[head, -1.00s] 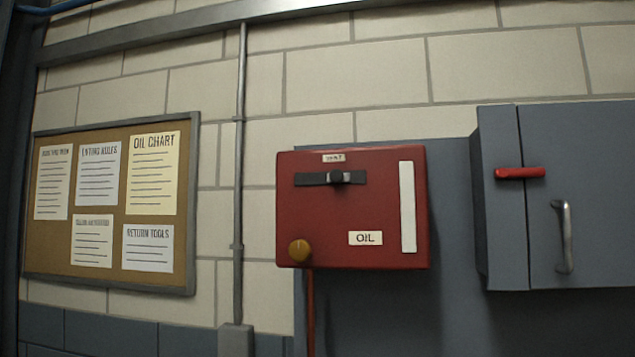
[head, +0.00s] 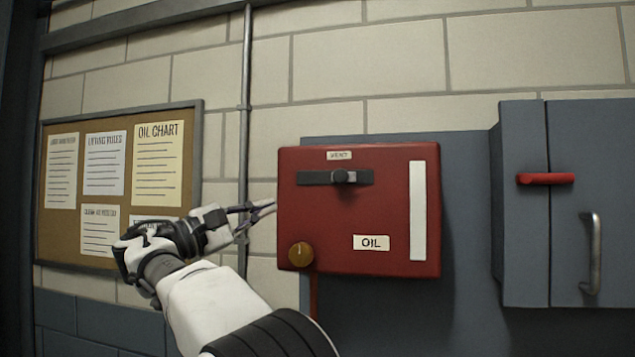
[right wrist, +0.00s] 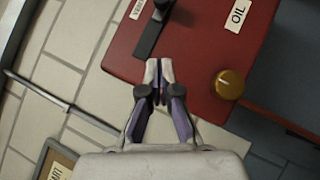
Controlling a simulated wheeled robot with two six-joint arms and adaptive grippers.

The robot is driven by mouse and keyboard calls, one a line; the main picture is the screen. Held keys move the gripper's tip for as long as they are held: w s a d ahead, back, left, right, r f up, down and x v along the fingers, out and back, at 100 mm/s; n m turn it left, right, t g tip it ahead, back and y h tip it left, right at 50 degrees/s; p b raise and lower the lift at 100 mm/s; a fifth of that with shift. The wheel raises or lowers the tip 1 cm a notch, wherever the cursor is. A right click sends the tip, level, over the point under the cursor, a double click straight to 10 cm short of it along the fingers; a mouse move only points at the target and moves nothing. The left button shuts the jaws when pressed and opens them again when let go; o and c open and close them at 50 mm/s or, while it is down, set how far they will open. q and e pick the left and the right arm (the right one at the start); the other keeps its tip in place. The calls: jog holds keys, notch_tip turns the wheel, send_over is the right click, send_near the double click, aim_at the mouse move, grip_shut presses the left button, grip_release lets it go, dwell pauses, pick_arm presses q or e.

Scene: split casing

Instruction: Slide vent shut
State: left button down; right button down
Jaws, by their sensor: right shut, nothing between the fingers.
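The vent is a dark slide with a raised knob (head: 342,176) on a dark track (head: 316,178), near the top of the red oil box (head: 385,215). The knob sits a little right of the middle of the track. A small label (head: 339,155) is above it. My right gripper (head: 268,207) is left of the box, near its left edge, below the track's height. In the right wrist view its fingertips (right wrist: 160,72) are together and empty, beside the box edge, with the track (right wrist: 150,36) partly visible beyond them. My left gripper is not in view.
A yellow-brown round knob (head: 301,254) is at the box's lower left, close to my right gripper. A grey cabinet (head: 522,225) with a red latch (head: 546,179) stands at right. A vertical pipe (head: 245,110) and notice board (head: 195,120) are at left.

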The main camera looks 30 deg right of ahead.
jog(key=p, duration=0.3)
send_near(342, 177)
jog(key=w+d, duration=0.2)
jog(key=w, duration=0.1)
jog(key=w+d, duration=0.1)
jog(key=w, duration=0.1)
jog(key=shift+d+r, duration=0.1)
jog(key=shift+d, duration=0.2)
jog(key=shift+s+d+r+p, duration=0.5)
jog(key=shift+s+d, duration=0.2)
jog(key=shift+d, duration=0.15)
jog(key=shift+s+d+r, duration=0.15)
jog(key=shift+s+r, duration=0.05)
jog(key=shift+s, duration=0.35)
jog(key=shift+d, duration=0.2)
jog(key=shift+w+f, duration=0.1)
jog(key=s+d+b, duration=0.1)
jog(key=b, duration=0.1)
jog(key=s+d+b, duration=0.1)
jog(key=b, duration=0.1)
jog(key=shift+s+f, duration=0.15)
jog(key=shift+s, duration=0.2)
jog(key=shift+s+d, duration=0.1)
jog(key=shift+r, duration=0.25)
